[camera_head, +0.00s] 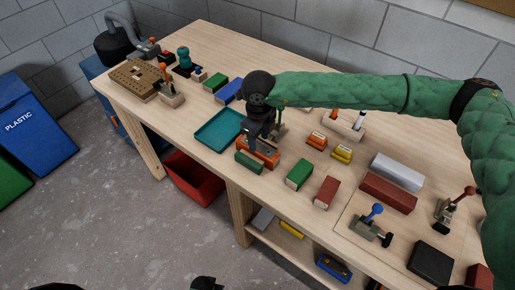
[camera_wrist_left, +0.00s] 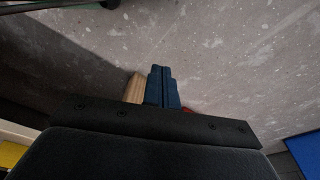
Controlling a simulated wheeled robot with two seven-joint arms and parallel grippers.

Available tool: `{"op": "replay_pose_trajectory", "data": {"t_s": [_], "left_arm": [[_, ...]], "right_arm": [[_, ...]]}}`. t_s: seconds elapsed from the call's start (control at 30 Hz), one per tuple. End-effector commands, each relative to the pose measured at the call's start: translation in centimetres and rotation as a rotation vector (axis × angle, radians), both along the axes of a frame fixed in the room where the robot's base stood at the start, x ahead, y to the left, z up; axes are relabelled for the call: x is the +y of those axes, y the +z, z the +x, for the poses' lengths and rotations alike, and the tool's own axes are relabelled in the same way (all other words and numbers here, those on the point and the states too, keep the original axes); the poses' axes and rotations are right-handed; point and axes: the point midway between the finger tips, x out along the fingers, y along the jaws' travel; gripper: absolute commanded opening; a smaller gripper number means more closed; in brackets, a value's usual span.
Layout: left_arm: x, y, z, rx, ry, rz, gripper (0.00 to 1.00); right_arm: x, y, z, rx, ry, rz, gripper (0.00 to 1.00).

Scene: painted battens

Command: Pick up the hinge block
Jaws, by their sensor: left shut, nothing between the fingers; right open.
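No part is marked as the hinge block, and I cannot tell for certain which one it is. An orange block (camera_head: 268,158) lies on the workbench directly below my right gripper (camera_head: 262,138), which points down and hides part of it. The right gripper is open; I cannot tell whether it touches the block. A small orange-and-white block (camera_head: 317,140) and a small yellow block (camera_head: 342,153) lie to its right. My left gripper (camera_wrist_left: 161,78) shows in the left wrist view with its blue fingers shut and empty, above the grey floor.
A teal tray (camera_head: 220,130) lies left of the right gripper. Green battens (camera_head: 299,174) (camera_head: 249,163) and a red-brown batten (camera_head: 327,192) lie near the front edge. Toggle clamps (camera_head: 371,226) stand at the right. A red bin (camera_head: 194,182) is below the bench.

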Motion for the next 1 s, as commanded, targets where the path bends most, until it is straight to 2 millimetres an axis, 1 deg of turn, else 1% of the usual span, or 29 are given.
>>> {"op": "replay_pose_trajectory", "data": {"t_s": [0.07,0.2,0.3,0.43,0.67,0.7,0.87,1.0], "left_arm": [[0.4,-0.8,-0.4,-0.003,-0.002,0.004,0.0],[0.9,-2.5,-0.9,-0.014,-0.006,0.01,0.0],[1.2,-3.3,-1.2,-0.021,-0.007,0.012,0.0],[1.5,-4.0,-1.4,-0.025,-0.009,0.013,0.0],[1.5,-4.1,-1.4,-0.027,-0.009,0.013,0.0],[1.5,-4.1,-1.4,-0.027,-0.009,0.013,0.0],[1.5,-4.1,-1.4,-0.027,-0.009,0.014,0.0],[1.5,-4.1,-1.3,-0.027,-0.008,0.014,0.0]], "right_arm": [[0.0,-0.3,0.1,0.001,-0.001,-0.001,0.46],[0.0,-1.6,0.1,0.001,-0.001,-0.001,0.46],[0.0,-2.4,0.1,0.0,-0.001,-0.001,0.46],[0.0,-3.1,0.1,0.0,0.0,0.0,0.46],[0.0,-3.2,0.1,-0.001,0.0,-0.001,0.46],[0.1,-3.2,0.1,-0.001,0.0,-0.001,0.44],[0.0,-3.2,0.1,-0.001,0.0,-0.001,0.13],[0.1,-3.1,0.1,-0.001,0.0,0.0,0.12]]}}
